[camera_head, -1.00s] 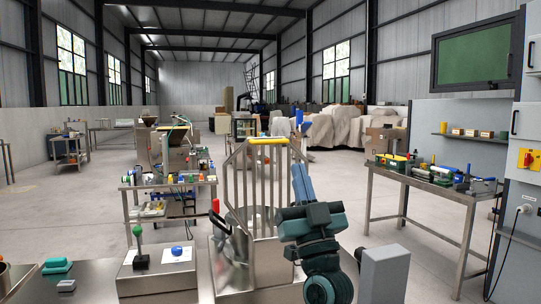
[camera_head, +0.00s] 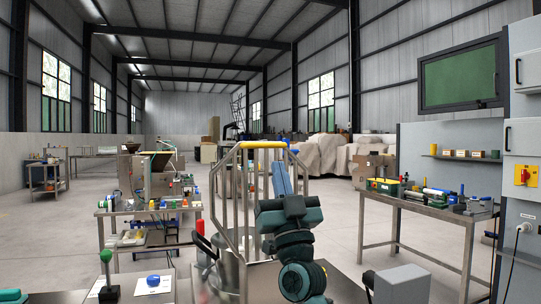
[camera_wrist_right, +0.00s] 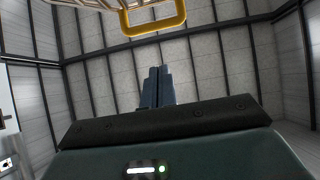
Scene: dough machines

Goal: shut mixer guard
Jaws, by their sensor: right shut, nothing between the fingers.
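The mixer guard is a cage of upright metal bars (camera_head: 231,198) with a yellow handle (camera_head: 263,145) along its top. It stands raised over the mixer, whose steel bowl shows partly behind the bars. My right gripper (camera_head: 279,164) is at the right side of the guard, with its blue-grey fingers pointing up. In the right wrist view the fingers (camera_wrist_right: 157,77) are together and empty. The yellow handle (camera_wrist_right: 153,27) shows above the fingertips there, with a visible gap between them in the picture.
A green-knobbed control (camera_head: 106,257) and a blue button (camera_head: 153,281) are at the lower left. A cart with small items (camera_head: 150,210) stands left of the mixer. A steel table with tools (camera_head: 425,201) is on the right. Open floor lies between.

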